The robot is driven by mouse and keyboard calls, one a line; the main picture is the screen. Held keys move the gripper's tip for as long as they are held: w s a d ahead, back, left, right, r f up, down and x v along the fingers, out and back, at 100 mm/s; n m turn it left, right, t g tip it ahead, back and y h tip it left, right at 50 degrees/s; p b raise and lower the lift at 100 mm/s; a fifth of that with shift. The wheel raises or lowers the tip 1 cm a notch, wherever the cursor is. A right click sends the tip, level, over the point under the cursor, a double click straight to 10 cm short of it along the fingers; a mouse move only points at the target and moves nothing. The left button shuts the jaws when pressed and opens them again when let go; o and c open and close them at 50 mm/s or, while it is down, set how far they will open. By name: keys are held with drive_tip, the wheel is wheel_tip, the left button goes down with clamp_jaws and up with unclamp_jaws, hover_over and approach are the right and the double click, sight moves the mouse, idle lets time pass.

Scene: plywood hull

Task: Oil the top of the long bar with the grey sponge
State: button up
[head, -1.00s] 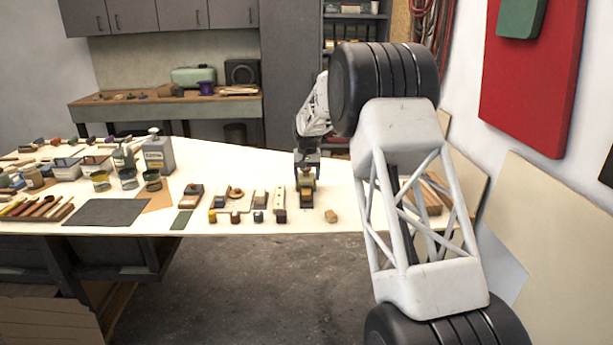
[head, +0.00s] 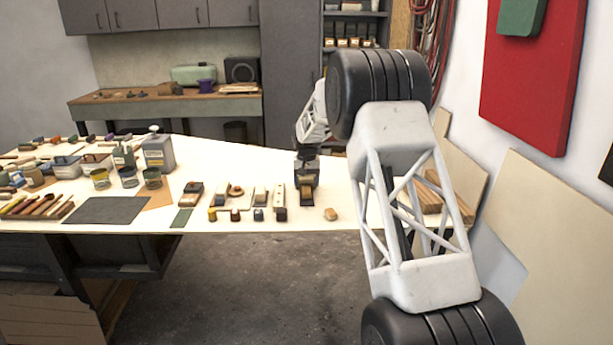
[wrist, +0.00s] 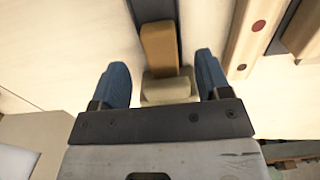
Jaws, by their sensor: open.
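My gripper (wrist: 162,82) is open in the wrist view, with one blue finger on each side of a small pale grey-beige block (wrist: 168,89). The block shows no clear contact with either finger. It sits against a brown-tan block (wrist: 159,48) on a dark strip (wrist: 152,9). I cannot tell for certain whether the pale block is the grey sponge. In the head view my gripper (head: 307,173) is low over the table's front part, partly hiding what is under it. Long wooden bars (head: 430,198) lie at the table's right, partly hidden by my arm; which is the long bar is unclear.
A pale wooden piece with red and dark spots (wrist: 248,38) lies close beside my right finger in the wrist view. Small blocks line the table's front edge, including a tan one (head: 331,214). Tins and bottles (head: 158,152) stand left. A dark sheet (head: 106,210) lies flat.

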sight(307, 190)
drive_tip(key=shift+f, duration=2.3)
drive_tip(key=c, duration=1)
drive_tip(key=shift+s, duration=0.15)
drive_tip(key=shift+s, duration=1.4)
drive_tip(key=o, duration=1)
